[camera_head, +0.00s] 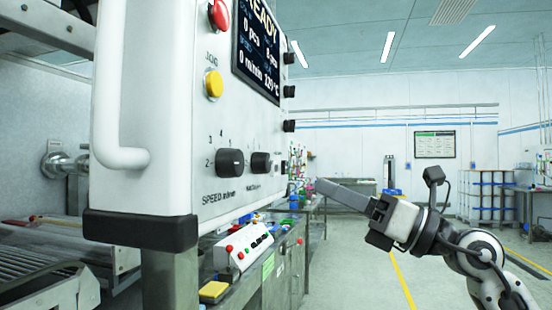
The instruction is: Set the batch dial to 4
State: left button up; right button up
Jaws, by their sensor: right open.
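The white control panel (136,185) stands upright close in front of me at the left. Two black dials sit low on its face: the left one (230,162) has SPEED printed under it and numbers around it. The right one is the batch dial (261,162); its label and pointer are too small and slanted to read. My right gripper (320,186) is open and empty, seen from the side. It points left towards the panel, to the right of the batch dial and slightly lower, apart from it. My left gripper is out of view.
Above the dials are a yellow JOG button (214,84), a red button (219,14) and a lit display (257,48). A handle (121,90) runs down the panel's left side. A small button box (243,250) stands below. The floor at right is free.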

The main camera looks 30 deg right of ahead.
aim_at(269, 164)
jog(key=p+x, duration=0.1)
jog(key=x, duration=0.2)
jog(key=p+x, duration=0.2)
jog(key=x, duration=0.1)
jog(key=p+x, duration=0.2)
jog(key=x, duration=0.1)
jog(key=shift+w+r, duration=0.1)
jog(key=shift+r, duration=0.3)
jog(key=shift+w+a+p, duration=0.5)
jog(key=shift+w, duration=0.15)
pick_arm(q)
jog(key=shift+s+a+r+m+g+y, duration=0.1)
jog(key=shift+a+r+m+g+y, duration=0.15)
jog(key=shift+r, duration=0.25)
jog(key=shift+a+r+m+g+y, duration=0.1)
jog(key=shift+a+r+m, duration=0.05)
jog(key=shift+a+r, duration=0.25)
pick_arm(e)
jog(key=c, duration=1)
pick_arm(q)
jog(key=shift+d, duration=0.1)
